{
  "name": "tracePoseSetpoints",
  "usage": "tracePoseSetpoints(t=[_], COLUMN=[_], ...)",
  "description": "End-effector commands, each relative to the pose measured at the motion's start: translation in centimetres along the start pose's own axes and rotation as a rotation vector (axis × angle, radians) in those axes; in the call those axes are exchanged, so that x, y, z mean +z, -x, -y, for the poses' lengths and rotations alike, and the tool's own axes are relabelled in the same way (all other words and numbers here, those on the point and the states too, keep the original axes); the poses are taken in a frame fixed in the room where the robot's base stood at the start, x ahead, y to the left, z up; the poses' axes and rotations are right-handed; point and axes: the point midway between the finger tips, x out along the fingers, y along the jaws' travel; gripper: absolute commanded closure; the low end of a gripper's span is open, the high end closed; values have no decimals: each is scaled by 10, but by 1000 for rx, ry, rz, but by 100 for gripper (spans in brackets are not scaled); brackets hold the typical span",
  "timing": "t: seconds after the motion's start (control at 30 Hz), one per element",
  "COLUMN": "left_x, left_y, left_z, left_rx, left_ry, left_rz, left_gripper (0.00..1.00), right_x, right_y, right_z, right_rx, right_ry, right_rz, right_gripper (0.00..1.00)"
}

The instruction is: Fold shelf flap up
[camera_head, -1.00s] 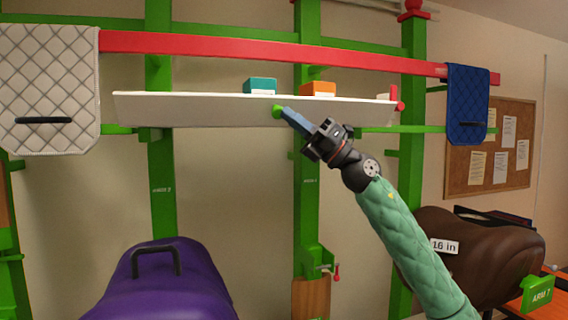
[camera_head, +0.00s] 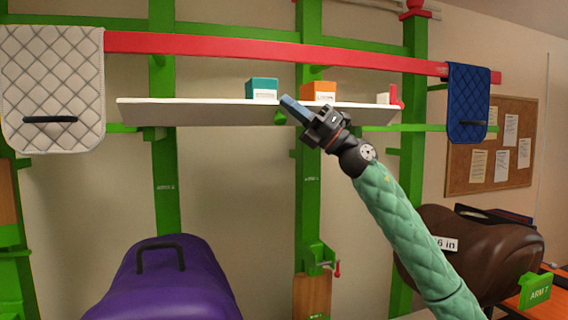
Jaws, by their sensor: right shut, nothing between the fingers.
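The white shelf flap (camera_head: 200,112) runs across the green rack. Its face looks tilted up close to level, with its top just showing. A green knob (camera_head: 280,118) sits at the middle of its front edge. My right gripper (camera_head: 287,101) is shut and empty. Its blue fingertips are at the flap's front edge, just above the knob; I cannot tell if they touch it. The left gripper is not in view.
A teal box (camera_head: 262,89) and an orange box (camera_head: 318,91) stand on the shelf. A red beam (camera_head: 220,48) runs above, with a white quilted pad (camera_head: 52,80) and a blue pad (camera_head: 468,100) hanging from it. A purple saddle (camera_head: 165,285) and a brown saddle (camera_head: 470,255) are below.

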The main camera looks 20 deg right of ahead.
Motion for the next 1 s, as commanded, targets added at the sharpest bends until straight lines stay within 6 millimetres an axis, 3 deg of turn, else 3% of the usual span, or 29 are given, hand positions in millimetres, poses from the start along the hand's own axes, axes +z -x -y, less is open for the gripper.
tracePoseSetpoints(t=[0.57,1.0], left_x=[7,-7], left_y=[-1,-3], left_z=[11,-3], left_rx=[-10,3], left_ry=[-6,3], left_rz=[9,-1], left_gripper=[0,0], right_x=[0,-2], right_y=[0,4], right_z=[1,3], right_rx=[-1,-2], right_ry=[-1,-1], right_rz=[0,0], right_gripper=[100,100])
